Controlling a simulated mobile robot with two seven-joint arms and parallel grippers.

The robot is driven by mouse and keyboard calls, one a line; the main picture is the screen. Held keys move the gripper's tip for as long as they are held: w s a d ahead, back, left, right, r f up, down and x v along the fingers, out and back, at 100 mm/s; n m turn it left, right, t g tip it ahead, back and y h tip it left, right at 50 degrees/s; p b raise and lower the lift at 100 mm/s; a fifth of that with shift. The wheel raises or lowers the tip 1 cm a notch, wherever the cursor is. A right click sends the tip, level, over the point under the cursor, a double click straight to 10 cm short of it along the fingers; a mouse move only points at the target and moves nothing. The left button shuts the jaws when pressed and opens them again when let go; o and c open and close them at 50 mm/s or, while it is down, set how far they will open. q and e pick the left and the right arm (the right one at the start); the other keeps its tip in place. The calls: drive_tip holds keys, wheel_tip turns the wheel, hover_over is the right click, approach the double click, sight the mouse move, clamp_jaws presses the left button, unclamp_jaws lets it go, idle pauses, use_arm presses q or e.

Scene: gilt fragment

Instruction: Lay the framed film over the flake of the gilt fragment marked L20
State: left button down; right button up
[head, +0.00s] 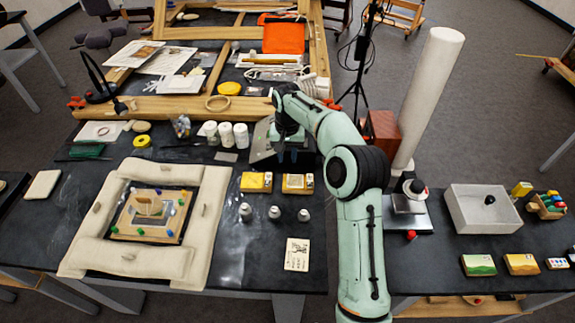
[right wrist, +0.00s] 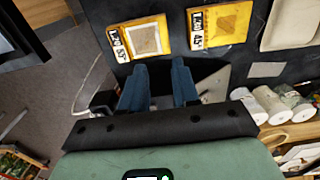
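Two yellow-gold blocks lie side by side on the black table, a left one (head: 256,182) and a right one (head: 298,184). In the right wrist view the right one (right wrist: 144,39) has a pale, thin-edged square on it, and the left one (right wrist: 222,24) has a plainer gold square. My left gripper is out of view.
White bottles (head: 226,134) stand left of the right gripper. Several small grey-capped bottles (head: 274,213) and a card (head: 297,254) are in front of the blocks. Padded bolsters (head: 207,212) surround a wooden board with coloured pegs (head: 125,222). A white bin (head: 470,216) is at right.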

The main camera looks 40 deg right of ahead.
wheel_tip(320, 180, up, 3)
drive_tip(key=shift+f, duration=0.15)
idle(0.6)
